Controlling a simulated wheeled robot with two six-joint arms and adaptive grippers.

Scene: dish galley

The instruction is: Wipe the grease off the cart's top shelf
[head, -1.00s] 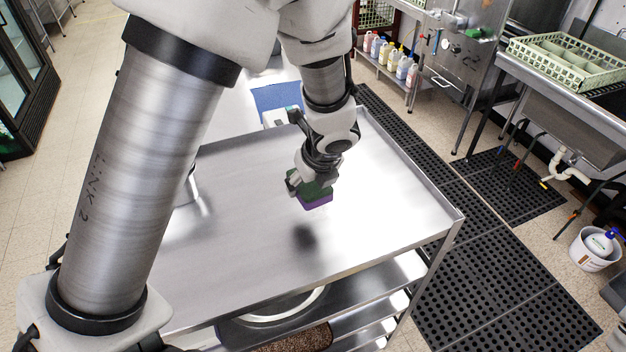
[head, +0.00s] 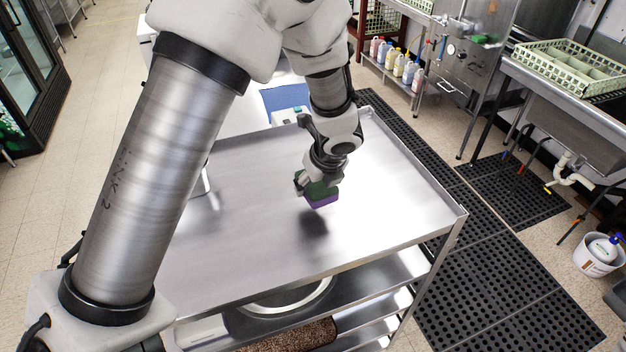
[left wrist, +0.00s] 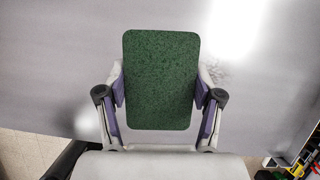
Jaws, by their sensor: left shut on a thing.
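The cart's top shelf (head: 250,235) is a bare, shiny steel tray with a low rim. In the left wrist view the sponge's green face (left wrist: 160,80) sits between the fingers (left wrist: 160,97). A faint dark speckled smudge (left wrist: 222,74) shows on the shelf just right of it, possibly grease. My right gripper is not in view.
Lower shelves hold a round pan (head: 285,300) and a brown textured item (head: 300,336). A blue mat (head: 285,97) lies beyond the cart's far end. Black floor mats (head: 500,285) run along the right. A bucket (head: 598,254) stands far right. My arm hides the shelf's left part.

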